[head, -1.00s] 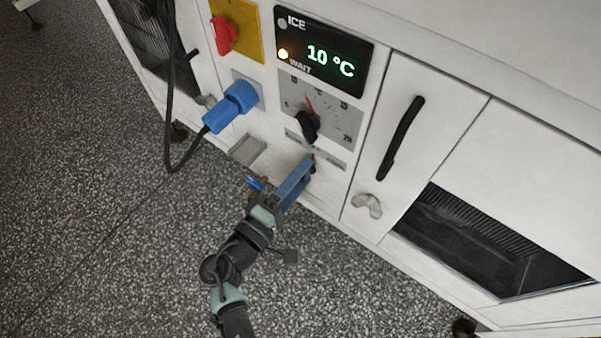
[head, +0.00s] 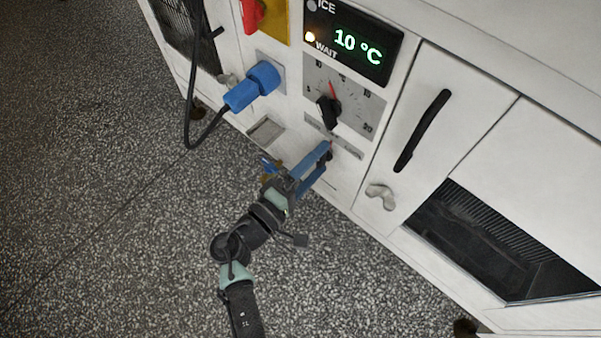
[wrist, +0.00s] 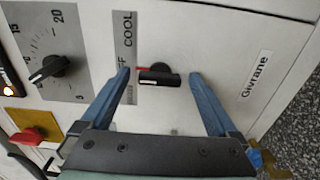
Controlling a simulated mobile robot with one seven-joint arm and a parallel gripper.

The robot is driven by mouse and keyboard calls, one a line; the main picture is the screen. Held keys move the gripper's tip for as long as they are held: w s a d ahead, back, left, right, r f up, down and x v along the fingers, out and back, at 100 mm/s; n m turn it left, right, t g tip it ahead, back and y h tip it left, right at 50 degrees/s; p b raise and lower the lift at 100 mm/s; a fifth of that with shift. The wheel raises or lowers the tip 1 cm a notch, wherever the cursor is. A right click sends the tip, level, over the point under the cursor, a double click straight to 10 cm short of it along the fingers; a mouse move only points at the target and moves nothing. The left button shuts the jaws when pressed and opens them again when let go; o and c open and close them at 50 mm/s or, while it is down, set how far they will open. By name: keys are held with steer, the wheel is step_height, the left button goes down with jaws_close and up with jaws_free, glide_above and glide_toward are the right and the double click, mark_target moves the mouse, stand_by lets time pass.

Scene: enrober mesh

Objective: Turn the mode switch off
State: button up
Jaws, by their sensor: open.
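The mode switch (wrist: 160,76) is a small black knob with a red mark, on the white machine front. In the wrist view its bar lies across the picture, with the red mark on the left end towards a grey label strip (wrist: 124,45). The strip reads "COOL" and a partly hidden "OFF"; I cannot tell exactly which word the mark meets. My gripper (wrist: 160,73) is open, with one blue finger on each side of the switch and gaps between. In the head view my gripper (head: 322,158) is at the panel below the dial and largely hides the switch.
A black temperature dial (head: 329,112) is above the switch, under a display (head: 352,42) reading 10 °C with WAIT lit. A blue plug (head: 253,87) with cable, a red switch (head: 252,14) and a door handle (head: 421,130) are nearby. Open floor (head: 110,230) lies at left.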

steer(key=p+v, duration=0.3)
steer(key=v, duration=1)
steer(key=shift+p, duration=0.35)
